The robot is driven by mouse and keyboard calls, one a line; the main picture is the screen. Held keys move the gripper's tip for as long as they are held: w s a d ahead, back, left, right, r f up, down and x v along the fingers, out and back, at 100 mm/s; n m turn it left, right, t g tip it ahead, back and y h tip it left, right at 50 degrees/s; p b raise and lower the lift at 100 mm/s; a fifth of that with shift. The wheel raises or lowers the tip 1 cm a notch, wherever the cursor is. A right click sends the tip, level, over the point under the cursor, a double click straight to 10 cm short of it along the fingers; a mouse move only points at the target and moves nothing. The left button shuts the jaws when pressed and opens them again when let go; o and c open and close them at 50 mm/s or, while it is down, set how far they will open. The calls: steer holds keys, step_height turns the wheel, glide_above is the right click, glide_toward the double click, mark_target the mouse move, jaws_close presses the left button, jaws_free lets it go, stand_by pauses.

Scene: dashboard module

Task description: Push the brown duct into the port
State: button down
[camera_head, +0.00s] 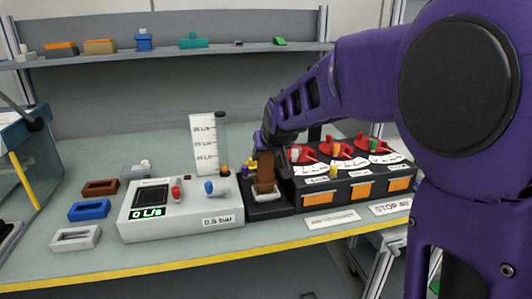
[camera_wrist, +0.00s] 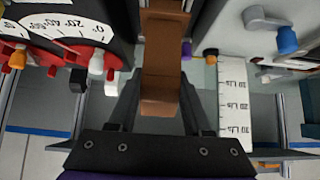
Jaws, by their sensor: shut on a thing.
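The brown duct (camera_head: 265,170) stands upright at the port (camera_head: 267,196), a white-rimmed opening on a black block beside the white console. The duct's lower end meets the port; how deep it sits I cannot tell. My gripper (camera_head: 264,151) is above the port and shut on the duct's upper part. In the wrist view the duct (camera_wrist: 162,70) lies between the two dark fingers of my gripper (camera_wrist: 160,112). The port is not clearly seen there.
A black module with red dials (camera_head: 340,150) and orange fronts stands right of the duct. The white console (camera_head: 180,208) with a display is on the left. A white flow scale (camera_head: 206,145) stands behind. Brown, blue and white frames (camera_head: 88,210) lie far left.

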mark_target(265, 179)
steer(key=shift+f, duration=1.4)
steer(key=shift+c, duration=1.3)
jaws_free()
steer(key=shift+r, duration=0.15)
